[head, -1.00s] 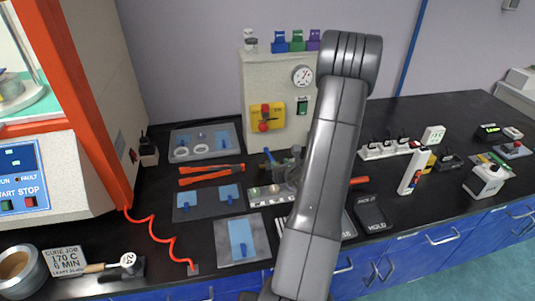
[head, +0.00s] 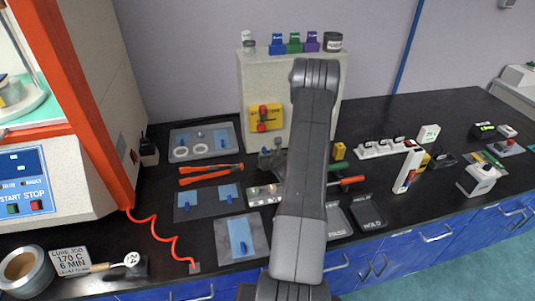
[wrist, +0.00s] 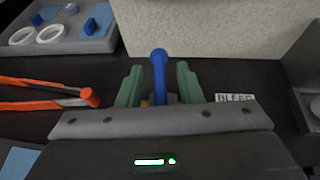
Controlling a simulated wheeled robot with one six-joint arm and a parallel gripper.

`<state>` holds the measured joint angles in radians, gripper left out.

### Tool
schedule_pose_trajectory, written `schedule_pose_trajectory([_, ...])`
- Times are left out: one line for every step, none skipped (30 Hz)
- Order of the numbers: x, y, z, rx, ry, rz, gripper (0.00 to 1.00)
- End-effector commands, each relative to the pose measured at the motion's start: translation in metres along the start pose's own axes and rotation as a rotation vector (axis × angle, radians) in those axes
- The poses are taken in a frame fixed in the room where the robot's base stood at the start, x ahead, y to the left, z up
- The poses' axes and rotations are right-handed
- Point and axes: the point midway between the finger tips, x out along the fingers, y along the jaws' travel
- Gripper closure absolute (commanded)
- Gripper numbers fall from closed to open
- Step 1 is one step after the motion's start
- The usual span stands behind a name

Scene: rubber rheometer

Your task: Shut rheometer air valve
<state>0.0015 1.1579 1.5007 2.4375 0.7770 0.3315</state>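In the wrist view, a blue lever with a round end (wrist: 159,62) stands upright in front of the pale cabinet, with a bit of brass at its foot. It looks like the handle of the air valve. My gripper (wrist: 160,80) is open, with its green fingers on either side of the lever and a gap on each side. The lever's lower part is hidden behind the gripper body. In the head view, my gripper (head: 270,160) is low in front of the cabinet, and my arm hides much of this area.
A label reading BLEED (wrist: 234,98) lies right of the lever. Orange-handled pliers (head: 211,174) and a grey tray with white rings (head: 228,132) lie to the left. The pale cabinet (head: 255,80) stands close behind, carrying a yellow plate with a red part (head: 265,118).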

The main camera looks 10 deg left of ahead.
Motion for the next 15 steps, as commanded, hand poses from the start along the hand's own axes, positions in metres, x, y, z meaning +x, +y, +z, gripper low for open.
schedule_pose_trajectory([0.0002, 0.0, -0.0001, 0.0, 0.0, 0.0, 0.67])
schedule_pose_trajectory([0.0001, 0.0, -0.0001, 0.0, 0.0, 0.0, 0.67])
schedule_pose_trajectory([0.0001, 0.0001, -0.0001, 0.0, 0.0, 0.0, 0.67])
schedule_pose_trajectory([0.0, 0.0, 0.0, 0.0, 0.0, 0.0, 0.67])
schedule_pose_trajectory([0.0, 0.0, 0.0, 0.0, 0.0, 0.0, 0.67])
schedule_pose_trajectory([0.0, 0.0, 0.0, 0.0, 0.0, 0.0, 0.75])
schedule_pose_trajectory([-0.0001, 0.0, 0.0001, 0.0, 0.0, 0.0, 0.81])
schedule_pose_trajectory([-0.0001, 0.0, 0.0001, 0.0, 0.0, 0.0, 0.87])
schedule_pose_trajectory([-0.0001, 0.0, 0.0001, 0.0, 0.0, 0.0, 0.95])
schedule_pose_trajectory([-0.0001, 0.0, 0.0001, 0.0, 0.0, 0.0, 1.0])
schedule_pose_trajectory([-0.0001, 0.0, 0.0002, 0.0, 0.0, 0.0, 1.0])
schedule_pose_trajectory([-0.0002, 0.0, 0.0002, 0.0, 0.0, 0.0, 1.0])
schedule_pose_trajectory([-0.0002, 0.0, 0.0002, 0.0, -0.001, 0.0, 1.0])
schedule_pose_trajectory([-0.0002, 0.0, 0.0001, 0.0, -0.001, 0.0, 1.0])
schedule_pose_trajectory([0.0001, 0.0, -0.0002, 0.0, -0.001, -0.001, 1.0])
